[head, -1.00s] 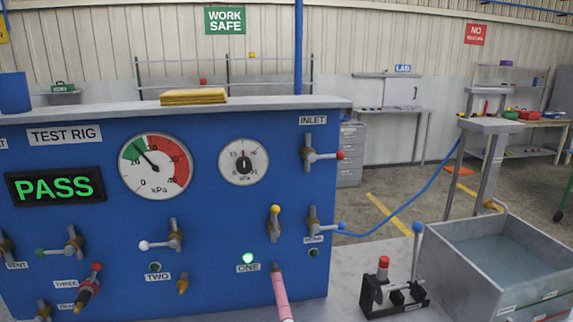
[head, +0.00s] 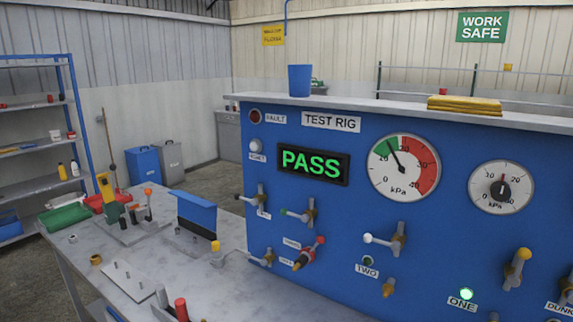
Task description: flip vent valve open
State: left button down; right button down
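The vent valve (head: 257,200) is on the left part of the blue test rig panel (head: 340,235). The PASS display (head: 313,164) is lit green. The large gauge (head: 403,168) has its needle in the green band. Neither of my grippers is in view.
A grey bench (head: 150,265) runs left of the rig, holding a blue block-shaped fixture (head: 197,212), a flat plate (head: 127,280) and several small parts. A blue cup (head: 300,80) stands on the rig's top ledge.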

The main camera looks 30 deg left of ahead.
aim_at(253, 202)
jog(key=u, duration=0.9)
